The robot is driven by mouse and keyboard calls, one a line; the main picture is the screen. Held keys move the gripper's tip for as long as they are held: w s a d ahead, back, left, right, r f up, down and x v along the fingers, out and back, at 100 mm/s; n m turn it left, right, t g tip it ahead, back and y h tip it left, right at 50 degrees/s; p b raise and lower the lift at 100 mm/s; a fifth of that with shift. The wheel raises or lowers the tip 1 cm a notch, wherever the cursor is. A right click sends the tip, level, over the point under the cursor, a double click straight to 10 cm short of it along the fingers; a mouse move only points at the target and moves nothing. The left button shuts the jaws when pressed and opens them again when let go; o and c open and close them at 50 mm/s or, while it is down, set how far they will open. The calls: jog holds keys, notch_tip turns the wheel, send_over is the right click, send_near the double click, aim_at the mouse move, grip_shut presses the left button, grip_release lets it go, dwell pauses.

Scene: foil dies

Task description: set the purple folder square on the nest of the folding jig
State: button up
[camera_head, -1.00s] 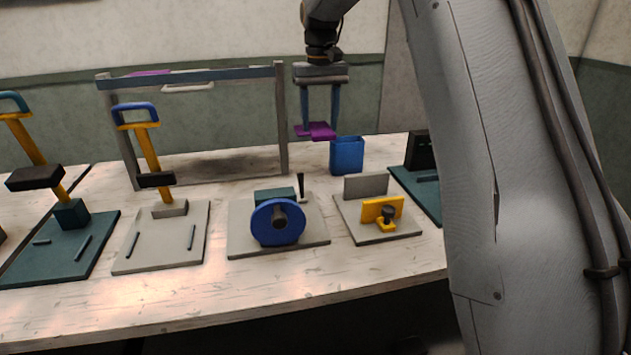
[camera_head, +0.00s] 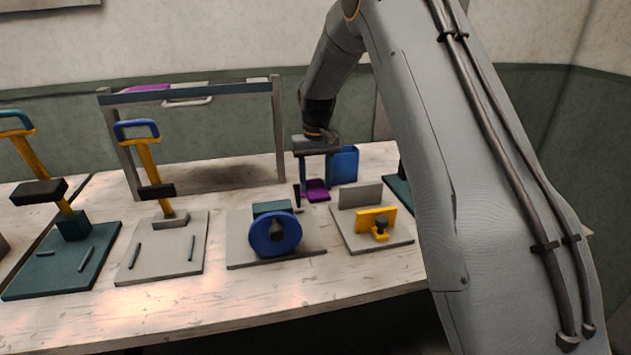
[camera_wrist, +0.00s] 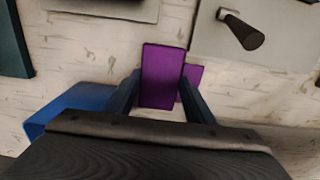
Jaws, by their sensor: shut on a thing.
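The purple folder (camera_head: 317,190) is between the fingers of my gripper (camera_head: 315,184), low over the bench behind the jigs. My gripper is shut on it. In the wrist view the folder (camera_wrist: 162,72) is a purple panel between the fingertips (camera_wrist: 160,88), with a second purple part showing behind its right side. I cannot tell whether the folder touches the bench. The folding jig is not certain by its look. A grey base with an upright grey plate (camera_head: 361,196) and a yellow block (camera_head: 376,219) stands right of and in front of the folder.
A blue bin (camera_head: 343,164) stands just behind my gripper. A blue-wheeled fixture (camera_head: 274,235) is in front, to the left. A wide frame (camera_head: 190,94) and two lever presses (camera_head: 151,170) (camera_head: 68,215) stand further left. My arm hides the bench's right side.

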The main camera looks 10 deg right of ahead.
jog(key=shift+f, duration=0.15)
jog(key=o, duration=1.1)
jog(key=shift+c, duration=0.2)
